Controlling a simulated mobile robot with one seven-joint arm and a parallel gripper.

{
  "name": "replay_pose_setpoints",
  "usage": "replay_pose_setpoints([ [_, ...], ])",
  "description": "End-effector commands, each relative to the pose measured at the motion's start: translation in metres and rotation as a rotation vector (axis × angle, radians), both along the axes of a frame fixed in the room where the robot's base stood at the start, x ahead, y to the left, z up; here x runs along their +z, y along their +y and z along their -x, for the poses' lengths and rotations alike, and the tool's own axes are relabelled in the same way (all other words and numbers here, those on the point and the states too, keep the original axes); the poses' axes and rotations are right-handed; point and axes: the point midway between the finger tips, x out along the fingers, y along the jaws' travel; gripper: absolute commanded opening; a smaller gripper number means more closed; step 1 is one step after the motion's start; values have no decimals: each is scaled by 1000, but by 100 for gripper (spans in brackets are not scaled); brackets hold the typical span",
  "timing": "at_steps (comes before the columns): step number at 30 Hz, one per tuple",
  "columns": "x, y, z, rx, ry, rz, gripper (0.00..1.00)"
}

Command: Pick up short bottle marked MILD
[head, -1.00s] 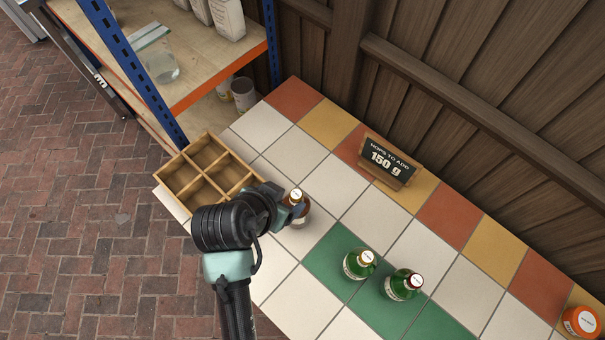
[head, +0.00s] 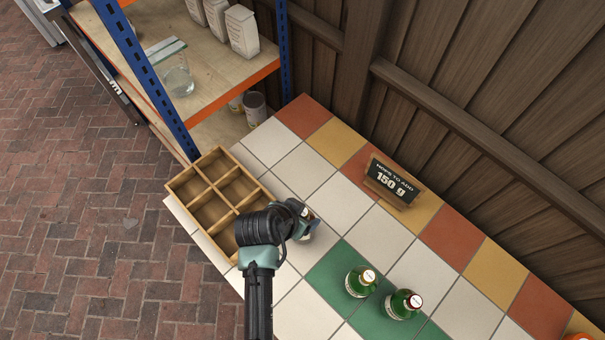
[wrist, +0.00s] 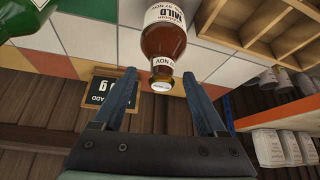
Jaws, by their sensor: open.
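A short brown bottle (wrist: 165,35) with a white label reading MILD shows in the wrist view, its capped neck pointing toward my gripper. My gripper (wrist: 159,76) is open, with one finger on each side of the bottle's neck and cap; I cannot tell whether either finger touches it. In the head view, my gripper (head: 303,221) is at the bottle on the white tiles beside the wooden crate and hides most of it. Nothing is held.
Two green bottles (head: 360,281) (head: 403,304) stand on green tiles to the right. A divided wooden crate (head: 212,208) sits at the left counter edge. A chalkboard sign (head: 393,183) reading 150 g stands near the wooden fence. Shelving (head: 215,75) is behind.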

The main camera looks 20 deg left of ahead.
Motion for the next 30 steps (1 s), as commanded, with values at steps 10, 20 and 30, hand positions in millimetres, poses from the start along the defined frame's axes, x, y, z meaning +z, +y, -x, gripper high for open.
replay_pose_setpoints([
  [10, -32, -1, -21, 0, 2, 1, 74],
  [20, -36, -2, -24, 0, 0, 0, 74],
  [30, -36, -2, -23, 1, 2, 0, 15],
])
